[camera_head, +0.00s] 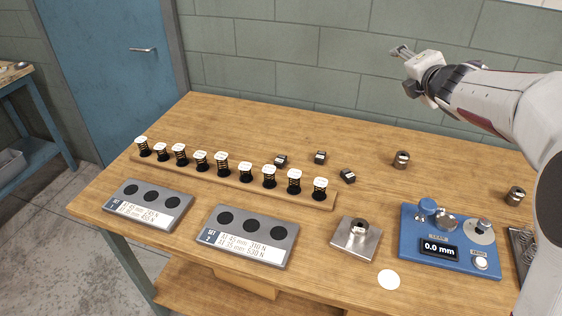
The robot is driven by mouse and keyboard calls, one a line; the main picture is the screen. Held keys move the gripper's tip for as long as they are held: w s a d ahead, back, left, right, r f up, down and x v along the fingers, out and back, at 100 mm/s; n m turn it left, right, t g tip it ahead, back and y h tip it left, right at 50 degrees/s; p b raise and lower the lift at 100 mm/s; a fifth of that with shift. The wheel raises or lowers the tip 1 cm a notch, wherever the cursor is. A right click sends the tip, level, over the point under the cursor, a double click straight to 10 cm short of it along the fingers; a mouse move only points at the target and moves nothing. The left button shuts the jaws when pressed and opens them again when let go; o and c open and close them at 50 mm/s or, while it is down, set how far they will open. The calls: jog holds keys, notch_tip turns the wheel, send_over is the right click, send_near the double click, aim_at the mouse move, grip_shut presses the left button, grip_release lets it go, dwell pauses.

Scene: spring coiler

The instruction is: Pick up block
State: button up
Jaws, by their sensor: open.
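My gripper (404,66) is at the upper right, raised well above the table's back edge in front of the wall. It is open and apart from everything on the table. Three small dark blocks with pale labels lie behind the spring rack: a left one (281,160), a middle one (320,157) and a right one (348,176). A round metal piece with a dark top (401,160) stands to their right. A similar one (515,196) is at the far right. I cannot tell which one the task means.
A wooden rack (206,177) carries several black springs with white tops. Two grey trays (124,211) (208,236) with dark round recesses lie in front. A blue gauge reading 0.0 mm (455,262) and a white disc (388,280) are at the front right. The back middle is clear.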

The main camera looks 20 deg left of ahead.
jog(key=w+a+f+n+g+y, duration=0.1)
jog(key=w+a+f+n+y, duration=0.2)
jog(key=w+a+f+n, duration=0.25)
jog(key=n+g+y, duration=0.5)
jog(key=n+g, duration=0.6)
jog(key=n, duration=0.7)
send_near(282, 159)
jog(key=shift+s+a+f, duration=0.1)
jog(key=shift+a+f, duration=0.3)
jog(key=shift+f, duration=0.15)
jog(key=shift+a, duration=0.1)
jog(key=shift+x, duration=1.2)
jog(key=shift+a+f, duration=0.1)
jog(key=shift+r+x, duration=0.15)
jog(key=shift+x, duration=1.1)
jog(key=shift+r+x, duration=0.1)
jog(key=shift+x, duration=1.1)
